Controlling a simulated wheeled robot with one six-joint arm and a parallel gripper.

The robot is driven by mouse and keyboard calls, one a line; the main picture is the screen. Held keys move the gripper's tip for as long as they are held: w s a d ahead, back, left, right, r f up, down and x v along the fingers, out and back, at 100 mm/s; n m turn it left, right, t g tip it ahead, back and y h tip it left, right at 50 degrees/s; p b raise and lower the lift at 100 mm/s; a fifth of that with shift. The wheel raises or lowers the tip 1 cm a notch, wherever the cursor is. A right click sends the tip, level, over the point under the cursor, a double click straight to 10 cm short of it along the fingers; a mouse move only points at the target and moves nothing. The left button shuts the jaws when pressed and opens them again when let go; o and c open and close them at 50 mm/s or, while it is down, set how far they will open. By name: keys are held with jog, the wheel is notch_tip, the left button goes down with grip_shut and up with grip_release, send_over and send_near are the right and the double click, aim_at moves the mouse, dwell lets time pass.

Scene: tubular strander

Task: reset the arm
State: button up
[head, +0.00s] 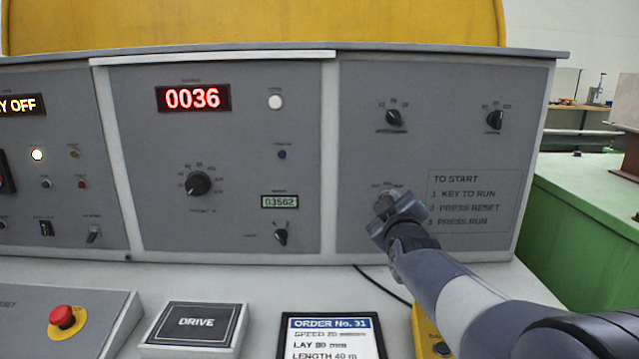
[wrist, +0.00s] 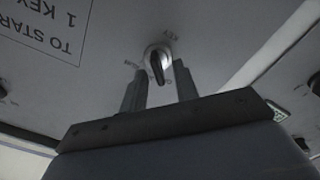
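My gripper (head: 398,203) is at the right panel of the grey control desk, in front of a key switch low on that panel. In the wrist view my gripper (wrist: 160,78) has its two fingers apart, with nothing held between them. The key switch (wrist: 158,57), a round metal collar with a dark slot or key, shows just beyond the fingertips and between them. I cannot tell whether a finger touches it. In the head view my gripper mostly hides the switch. My arm reaches in from the lower right.
Two black knobs (head: 394,118) (head: 495,120) sit above my gripper. A start instruction label (head: 474,203) is to its right. Below are an order tablet (head: 333,338), a DRIVE box (head: 195,324) and a red emergency button (head: 62,316). A green machine bed (head: 585,230) stands at right.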

jog(key=s, duration=1.1)
jog(key=w+m+p, duration=0.1)
jog(key=w+m, duration=0.1)
jog(key=w, duration=0.1)
jog(key=w+m+p, duration=0.1)
jog(key=w+m, duration=0.1)
jog(key=w, duration=0.2)
jog(key=w+m+p, duration=0.2)
jog(key=w+m, duration=0.1)
jog(key=w, duration=0.1)
jog(key=shift+d+r, duration=0.25)
jog(key=m+p, duration=0.4)
jog(key=shift+d+m+p, duration=0.15)
jog(key=shift+m+p, duration=0.15)
jog(key=m+p, duration=0.2)
jog(key=p, duration=0.1)
jog(key=shift+d+m, duration=0.1)
jog(key=shift+m, duration=0.3)
jog(key=shift+f, duration=0.1)
jog(key=shift+s+f, duration=0.15)
jog(key=shift+s, duration=0.85)
